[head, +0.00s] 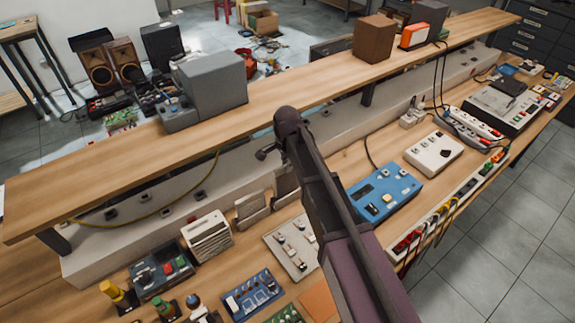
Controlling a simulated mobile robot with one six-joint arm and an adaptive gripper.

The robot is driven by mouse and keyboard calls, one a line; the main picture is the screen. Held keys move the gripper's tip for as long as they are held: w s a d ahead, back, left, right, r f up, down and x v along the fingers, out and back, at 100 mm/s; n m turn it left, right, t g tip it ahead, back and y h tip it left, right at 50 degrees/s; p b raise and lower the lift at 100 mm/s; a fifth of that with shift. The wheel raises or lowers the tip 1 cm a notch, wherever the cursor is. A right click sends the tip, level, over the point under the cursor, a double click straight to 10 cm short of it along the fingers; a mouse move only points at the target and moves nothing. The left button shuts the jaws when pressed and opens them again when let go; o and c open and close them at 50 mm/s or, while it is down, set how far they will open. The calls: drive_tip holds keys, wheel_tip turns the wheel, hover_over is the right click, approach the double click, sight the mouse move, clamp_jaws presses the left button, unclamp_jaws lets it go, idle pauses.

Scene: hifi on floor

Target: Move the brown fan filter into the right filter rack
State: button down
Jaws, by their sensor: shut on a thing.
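My dark arm runs up from the bottom edge to a round joint over the bench, with a small dark part of it showing to the left of the joint. My gripper's fingers are hidden, and I cannot see what they hold. Two grey rack-like holders stand on the bench against the back panel, a left one (251,209) and a right one (286,187). My arm partly covers the right one. I cannot make out a brown fan filter for sure. A flat orange-brown piece (318,301) lies at the bench front, partly behind my arm.
A white slatted unit (208,236) stands left of the holders. A switch panel (291,245), a blue instrument (385,193) and power strips crowd the bench. The raised shelf (300,88) carries a grey device (212,82) and a brown box (374,39). Tiled floor is clear at right.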

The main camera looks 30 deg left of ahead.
sight(287, 175)
drive_tip(key=shift+f+b, duration=0.4)
drive_tip(key=shift+f, duration=0.05)
drive_tip(key=shift+f+b, duration=1.75)
drive_tip(key=shift+f, duration=0.2)
drive_tip(key=c, duration=0.6)
unclamp_jaws()
drive_tip(key=o, duration=0.5)
drive_tip(key=shift+r, duration=0.1)
